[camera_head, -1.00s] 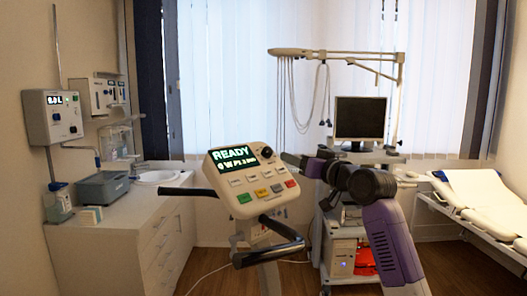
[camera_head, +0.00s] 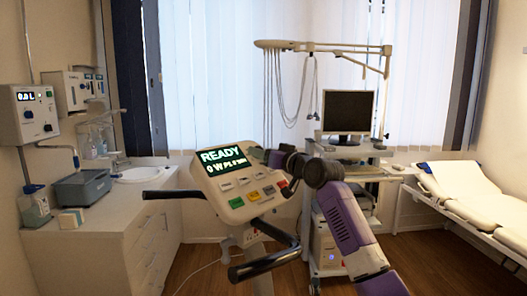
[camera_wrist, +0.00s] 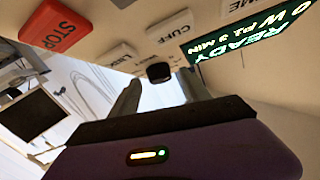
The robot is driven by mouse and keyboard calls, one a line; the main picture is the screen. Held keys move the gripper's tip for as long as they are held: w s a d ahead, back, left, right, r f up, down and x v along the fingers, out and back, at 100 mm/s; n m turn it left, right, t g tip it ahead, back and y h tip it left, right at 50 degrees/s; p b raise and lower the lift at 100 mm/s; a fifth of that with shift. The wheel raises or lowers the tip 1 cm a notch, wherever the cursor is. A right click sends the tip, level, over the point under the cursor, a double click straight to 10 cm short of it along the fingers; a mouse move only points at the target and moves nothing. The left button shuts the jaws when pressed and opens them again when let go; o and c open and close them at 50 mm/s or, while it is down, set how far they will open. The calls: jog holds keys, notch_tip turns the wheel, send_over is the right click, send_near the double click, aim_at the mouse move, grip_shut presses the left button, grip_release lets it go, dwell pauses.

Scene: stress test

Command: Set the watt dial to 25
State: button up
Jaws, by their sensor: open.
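The watt dial is a small black knob (camera_wrist: 159,72) on a cream console (camera_head: 232,203). In the wrist view it shows between and just beyond my two fingertips; I cannot tell whether they touch it. My gripper (camera_head: 262,155) is open at the console's upper right corner and hides most of the dial in the head view. Its two grey fingers (camera_wrist: 160,78) stand either side of the dial in the wrist view. The console's screen (camera_head: 223,159) reads READY and 0 W, with P1 and 3 MIN in the wrist view (camera_wrist: 245,42).
Coloured buttons lie below the screen, including a red STOP button (camera_wrist: 54,26). Black handlebars (camera_head: 265,262) stick out around the console. A cart with a monitor (camera_head: 347,112) stands behind my arm, a bed (camera_head: 470,195) is at right, and a counter (camera_head: 95,225) is at left.

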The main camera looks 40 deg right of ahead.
jog(key=shift+w, duration=0.15)
jog(key=shift+c, duration=0.4)
grip_shut()
jog(key=shift+a+r+m+h+p, duration=0.1)
jog(key=shift+m+h+p, duration=0.2)
jog(key=shift+p, duration=0.25)
jog(key=shift+a+r+h+p, duration=0.1)
jog(key=shift+h+p, duration=0.2)
jog(key=shift+p, duration=0.2)
jog(key=m+h+p, duration=0.1)
jog(key=m+g+h+p, duration=0.1)
jog(key=m+p, duration=0.1)
jog(key=shift+a, duration=0.25)
jog(key=m+g+h, duration=0.1)
jog(key=m, duration=0.1)
jog(key=m+h, duration=0.1)
jog(key=shift+w+a+m+g+h, duration=0.15)
jog(key=shift+a+m+g+h, duration=0.05)
jog(key=shift+m+g+h, duration=1.1)
jog(key=shift+m, duration=0.5)
